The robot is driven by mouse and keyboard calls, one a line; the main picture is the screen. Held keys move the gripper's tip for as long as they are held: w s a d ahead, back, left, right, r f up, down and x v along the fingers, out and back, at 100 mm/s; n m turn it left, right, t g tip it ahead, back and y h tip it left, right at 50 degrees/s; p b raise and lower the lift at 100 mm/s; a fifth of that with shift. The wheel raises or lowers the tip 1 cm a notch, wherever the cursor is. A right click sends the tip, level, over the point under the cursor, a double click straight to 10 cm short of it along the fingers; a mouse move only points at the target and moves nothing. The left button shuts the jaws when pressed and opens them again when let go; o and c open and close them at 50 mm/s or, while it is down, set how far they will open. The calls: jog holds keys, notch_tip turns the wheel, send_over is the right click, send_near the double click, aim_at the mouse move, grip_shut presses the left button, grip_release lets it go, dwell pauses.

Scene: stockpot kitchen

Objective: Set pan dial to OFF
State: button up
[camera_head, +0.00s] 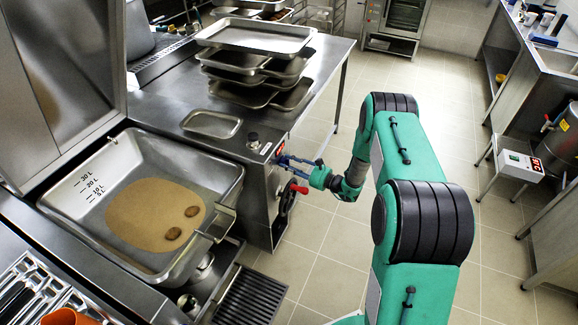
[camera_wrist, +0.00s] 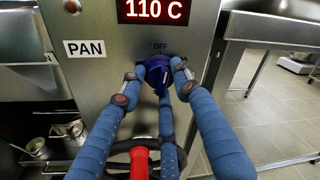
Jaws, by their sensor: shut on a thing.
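The pan dial (camera_wrist: 157,70) is a dark blue knob on the steel front panel, below a small OFF label and a red display reading 110 C. A PAN label (camera_wrist: 85,49) is left of it. My gripper (camera_wrist: 152,86) has blue padded fingers closed around the dial, with fingertips on its left and right sides and a third finger below. The fingers hide part of the dial, and I cannot tell where its pointer stands. In the head view my gripper (camera_head: 284,160) reaches the panel at the right end of the pan unit; the dial is hidden there.
A red-handled wheel (camera_wrist: 140,160) sits just below the dial, close under my fingers. The tilting pan (camera_head: 135,263) holds brown liquid with two patties. Stacked trays (camera_head: 255,38) stand on the counter. Open tiled floor (camera_head: 320,245) lies right of the unit.

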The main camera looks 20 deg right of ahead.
jog(key=shift+s+f+n, duration=0.2)
jog(key=shift+f+n, duration=0.2)
jog(key=shift+n, duration=0.6)
jog(key=o, duration=1)
jog(key=shift+w, duration=0.1)
jog(key=shift+o, duration=0.8)
jog(key=shift+w+r, duration=0.1)
jog(key=shift+r, duration=0.1)
jog(key=shift+d, duration=0.1)
jog(key=v, duration=1.2)
jog(key=shift+f, duration=0.1)
